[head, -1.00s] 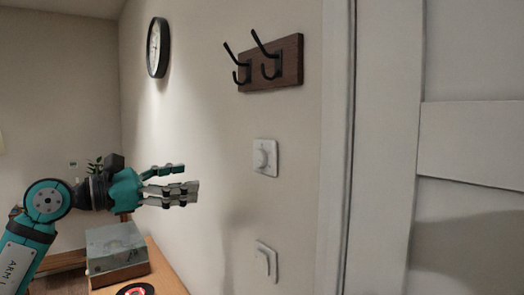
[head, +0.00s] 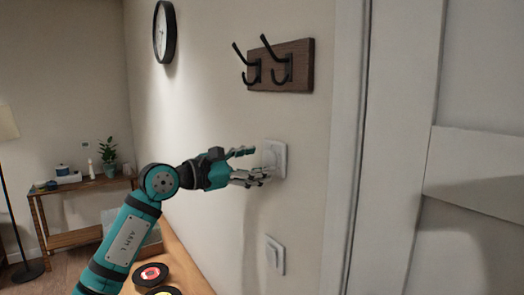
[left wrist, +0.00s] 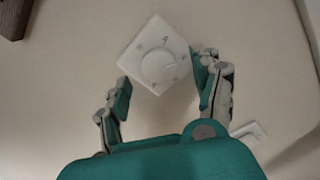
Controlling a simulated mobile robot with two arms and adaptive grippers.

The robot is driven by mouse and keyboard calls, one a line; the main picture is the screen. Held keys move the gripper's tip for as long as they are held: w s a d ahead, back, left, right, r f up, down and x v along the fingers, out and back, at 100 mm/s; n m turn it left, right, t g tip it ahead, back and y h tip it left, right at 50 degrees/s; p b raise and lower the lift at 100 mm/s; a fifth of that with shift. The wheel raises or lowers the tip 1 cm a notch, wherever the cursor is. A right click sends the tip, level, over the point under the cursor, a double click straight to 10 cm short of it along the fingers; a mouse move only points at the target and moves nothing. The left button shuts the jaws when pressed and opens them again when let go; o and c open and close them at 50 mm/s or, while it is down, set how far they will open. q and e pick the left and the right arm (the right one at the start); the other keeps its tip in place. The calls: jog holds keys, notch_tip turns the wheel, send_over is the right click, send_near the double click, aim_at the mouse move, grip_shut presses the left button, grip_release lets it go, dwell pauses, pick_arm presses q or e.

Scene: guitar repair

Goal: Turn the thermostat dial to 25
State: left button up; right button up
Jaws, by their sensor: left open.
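The thermostat is a white square plate (head: 281,151) on the wall with a round white dial, partly hidden behind my gripper in the head view. In the left wrist view the thermostat dial (left wrist: 158,66) faces me, with small marks around it too small to read. My left gripper (head: 262,166) is open right in front of the thermostat. In the left wrist view its two fingers stand on either side of the lower part of the plate, with the dial between and slightly beyond them. I cannot tell whether they touch it. My right gripper is not in view.
A light switch (head: 275,255) is on the wall below the thermostat. A wooden board with black hooks (head: 281,66) hangs above it, and a clock (head: 164,32) is to the upper left. A door (head: 470,150) is at right. Records (head: 150,275) lie on a wooden surface below my arm.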

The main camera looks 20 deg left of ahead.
pick_arm(q)
jog(key=shift+x, duration=0.95)
jog(key=shift+w, duration=0.15)
jog(key=c, duration=1.2)
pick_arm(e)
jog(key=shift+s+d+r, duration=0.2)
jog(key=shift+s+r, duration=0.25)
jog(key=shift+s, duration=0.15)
pick_arm(q)
jog(key=shift+f, duration=0.1)
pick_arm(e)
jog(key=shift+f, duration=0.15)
